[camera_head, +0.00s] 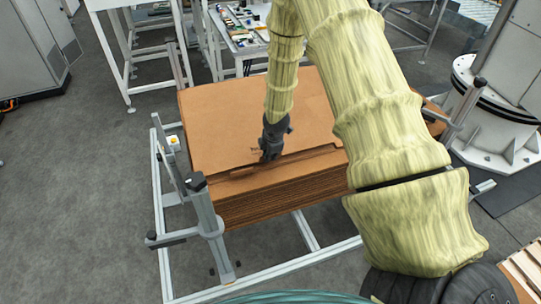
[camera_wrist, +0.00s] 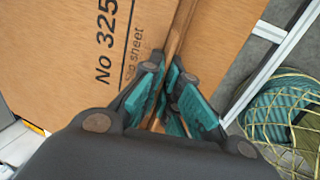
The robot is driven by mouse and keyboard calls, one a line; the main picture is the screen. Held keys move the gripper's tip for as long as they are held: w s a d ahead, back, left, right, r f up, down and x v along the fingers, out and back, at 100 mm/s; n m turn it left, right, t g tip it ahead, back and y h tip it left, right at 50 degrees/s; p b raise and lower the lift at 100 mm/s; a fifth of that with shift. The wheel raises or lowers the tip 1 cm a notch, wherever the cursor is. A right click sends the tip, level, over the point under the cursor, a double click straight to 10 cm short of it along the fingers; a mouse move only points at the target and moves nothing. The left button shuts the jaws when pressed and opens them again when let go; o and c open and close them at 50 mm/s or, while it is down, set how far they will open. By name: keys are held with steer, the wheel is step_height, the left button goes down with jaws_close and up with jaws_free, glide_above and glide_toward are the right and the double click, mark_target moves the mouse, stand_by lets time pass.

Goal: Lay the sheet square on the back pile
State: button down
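A brown cardboard sheet (camera_head: 235,115) with small dark print near its front edge lies over a tall pile of brown sheets (camera_head: 275,200) in the head view. The print reads "No 325" on the sheet in the wrist view (camera_wrist: 75,35). My gripper (camera_head: 270,155) is at the sheet's front edge, pointing down. In the wrist view, the teal-padded fingers of my gripper (camera_wrist: 169,85) close in on a thin brown lip that runs between them. My arm hides the right part of the sheets, so I cannot tell how square the sheet lies there.
A grey metal frame with posts (camera_head: 205,215) surrounds the pile. A worktable with parts (camera_head: 245,30) stands behind. A white robot base (camera_head: 495,105) is at the right. A teal netted bundle (camera_wrist: 285,110) shows at the right of the wrist view. Floor is clear at left.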

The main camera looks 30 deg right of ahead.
steer(key=shift+f+b, duration=0.75)
steer(key=shift+f, duration=0.7)
stand_by(1.1)
steer(key=c, duration=1.6)
jaws_free()
steer(key=shift+o, duration=0.2)
steer(key=shift+r, duration=0.1)
steer(key=v, duration=1.1)
steer(key=shift+r, duration=0.4)
steer(key=s+a+f+m+g+y+b, duration=0.2)
steer(key=s+a+f+m, duration=0.5)
steer(key=s+a+f, duration=0.9)
steer(key=s+a+f+m, duration=0.1)
steer(key=s+f+m, duration=0.2)
steer(key=s, duration=0.4)
steer(key=s+a+f+m+h+b, duration=0.1)
steer(key=s+f+m, duration=0.1)
steer(key=s+f, duration=0.2)
steer(key=s+a+f+m+g+b, duration=0.1)
steer(key=s+f+m, duration=0.2)
steer(key=s, duration=0.7)
steer(key=shift+a+f+m, duration=0.3)
steer(key=shift+a+f, duration=0.05)
steer(key=shift+f, duration=0.25)
